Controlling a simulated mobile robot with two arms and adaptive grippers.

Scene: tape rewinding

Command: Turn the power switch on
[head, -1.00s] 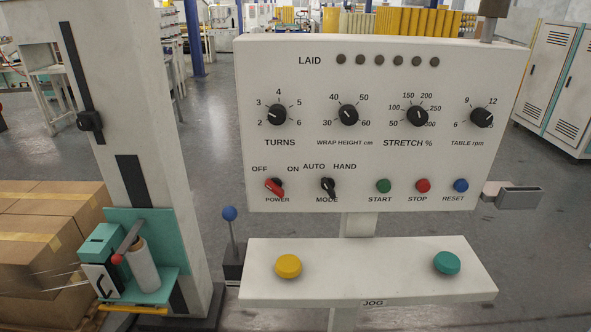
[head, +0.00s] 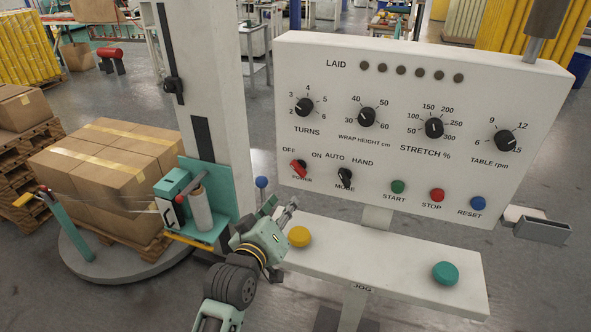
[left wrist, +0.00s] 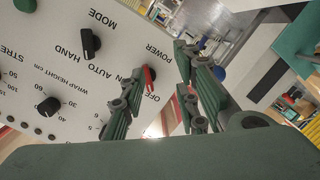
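The power switch (head: 299,168) is a red-handled rotary knob at the lower left of the white control panel (head: 420,95). Its handle leans up and left toward OFF. In the left wrist view the red handle (left wrist: 149,77) shows near the POWER and OFF lettering, just beyond the fingers. My left gripper (head: 285,206) is below the knob in the head view, over the left end of the jog shelf, apart from the knob. Its fingers (left wrist: 158,92) are spread with nothing between them. My right gripper is not in view.
The mode knob (head: 345,177) is just right of the power switch. A yellow button (head: 299,236) on the jog shelf (head: 370,262) is beside my gripper. A blue-tipped lever (head: 261,182) stands left of the panel. The wrap carriage (head: 172,185) and wrapped boxes (head: 85,175) are farther left.

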